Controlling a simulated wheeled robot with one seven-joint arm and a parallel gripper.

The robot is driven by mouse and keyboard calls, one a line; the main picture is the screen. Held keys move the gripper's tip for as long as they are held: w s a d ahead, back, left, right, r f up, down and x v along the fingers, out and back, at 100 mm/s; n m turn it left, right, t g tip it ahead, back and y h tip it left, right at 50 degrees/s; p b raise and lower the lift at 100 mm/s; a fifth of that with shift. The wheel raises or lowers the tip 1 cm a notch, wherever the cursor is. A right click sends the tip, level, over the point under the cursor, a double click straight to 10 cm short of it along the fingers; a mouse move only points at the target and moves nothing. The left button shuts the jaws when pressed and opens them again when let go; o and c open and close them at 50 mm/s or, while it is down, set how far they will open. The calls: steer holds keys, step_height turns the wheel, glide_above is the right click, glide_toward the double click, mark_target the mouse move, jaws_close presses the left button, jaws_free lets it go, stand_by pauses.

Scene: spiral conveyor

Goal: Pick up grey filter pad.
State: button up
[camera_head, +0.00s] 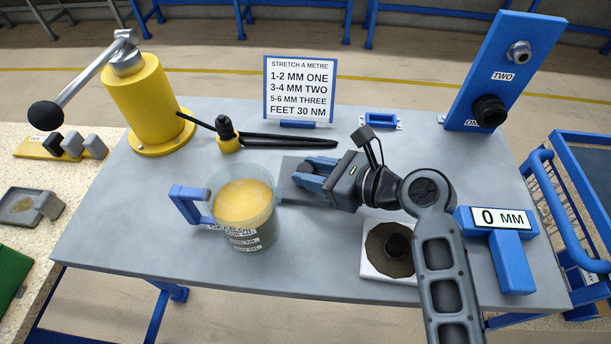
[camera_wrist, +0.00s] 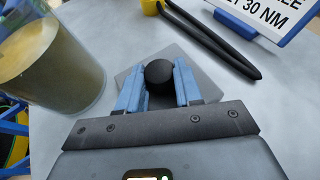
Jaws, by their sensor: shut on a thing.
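The grey filter pad (camera_head: 289,167) is a thin dark grey square on the grey table, right of the beaker in the head view. My gripper (camera_head: 312,175) reaches over it from the right and hides part of it. In the wrist view, the pad (camera_wrist: 205,78) shows beneath the fingers, with a round black knob (camera_wrist: 159,74) at its middle. The two blue fingers (camera_wrist: 159,85) are shut on this knob, one on each side. I cannot tell whether the pad touches the table.
A beaker (camera_head: 247,207) with yellowish liquid stands close to the pad's left. A black-handled tool (camera_head: 290,139) lies behind it. A white square with a brown disc (camera_head: 370,265) lies nearer, below my arm. A blue 0 MM gauge (camera_head: 509,258) stands right.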

steer(key=shift+c, duration=0.7)
steer(key=shift+r, duration=0.15)
steer(key=shift+r, duration=0.3)
steer(key=r, duration=0.4)
steer(key=shift+w+d, duration=0.3)
steer(key=shift+w, duration=0.1)
steer(key=w+d+r, duration=0.6)
steer(key=w, duration=0.2)
steer(key=shift+w+b, duration=0.4)
steer(key=shift+b, duration=0.05)
